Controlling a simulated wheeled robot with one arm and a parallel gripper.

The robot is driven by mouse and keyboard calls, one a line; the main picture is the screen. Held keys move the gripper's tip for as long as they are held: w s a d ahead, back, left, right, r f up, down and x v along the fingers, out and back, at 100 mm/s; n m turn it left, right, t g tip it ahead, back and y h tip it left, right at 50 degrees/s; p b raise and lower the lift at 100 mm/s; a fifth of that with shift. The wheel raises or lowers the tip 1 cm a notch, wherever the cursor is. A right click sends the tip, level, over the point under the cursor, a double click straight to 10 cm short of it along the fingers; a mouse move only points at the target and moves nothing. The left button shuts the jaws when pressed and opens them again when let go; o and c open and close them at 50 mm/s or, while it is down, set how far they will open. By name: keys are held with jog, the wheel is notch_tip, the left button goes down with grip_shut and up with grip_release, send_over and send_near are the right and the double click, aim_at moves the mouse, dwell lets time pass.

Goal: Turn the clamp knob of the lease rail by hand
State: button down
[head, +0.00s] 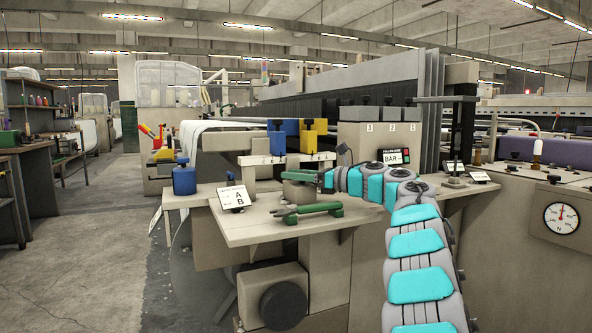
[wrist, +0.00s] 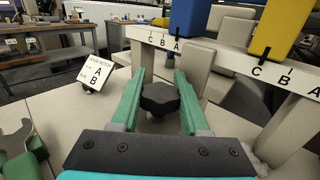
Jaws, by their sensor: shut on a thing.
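The clamp knob (wrist: 160,98) is black and lobed. In the wrist view it sits between the two green fingers of my gripper (wrist: 160,88). The fingers are shut on it, one on each side. In the head view my gripper (head: 327,181) reaches in from the right over the beige table, and the knob is hard to make out there. The pale lease rail (wrist: 152,37), lettered C, B, A, runs behind the knob. It also shows in the head view (head: 262,160), with blue (head: 277,142) and yellow (head: 308,140) blocks on it.
A sign lettered A and B (head: 232,198) stands on the table's left, beside a blue container (head: 184,178). A green tool (head: 306,212) lies near the front edge. A display box reading BAR (head: 392,157) stands behind my arm. The left aisle is clear.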

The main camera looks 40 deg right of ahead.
jog(key=shift+a+r+n+g+y+p, duration=0.15)
jog(key=shift+n+g+y+p, duration=0.65)
jog(key=shift+y+p, duration=0.4)
jog(key=shift+c, duration=2)
grip_release()
jog(key=shift+b+v, duration=0.55)
jog(key=shift+v, duration=3.35)
